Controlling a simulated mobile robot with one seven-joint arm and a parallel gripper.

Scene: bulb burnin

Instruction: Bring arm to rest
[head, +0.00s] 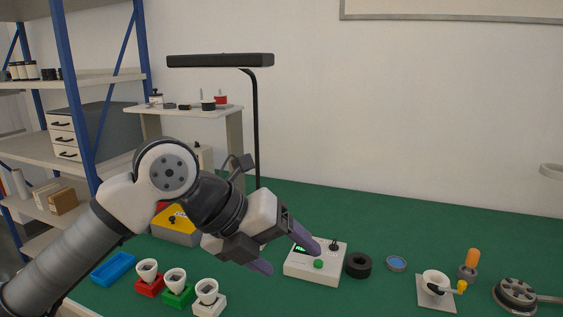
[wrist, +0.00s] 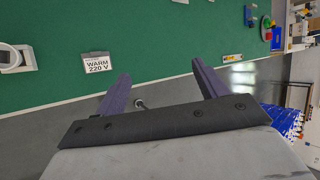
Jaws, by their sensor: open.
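My arm reaches in from the lower left of the head view, bent at the elbow. My gripper (head: 289,258) is above the green worktable (head: 345,205), with its two purple fingers spread and nothing between them. In the wrist view my gripper (wrist: 160,80) also shows apart fingers, with the green table and its edge beyond them. In the head view one finger overlaps the white tester box (head: 316,268) with a green button; I cannot tell how far above it the finger is.
A lamp (head: 220,60) rises behind my arm. A "WARM 220 V" card (wrist: 97,64) lies on the table.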

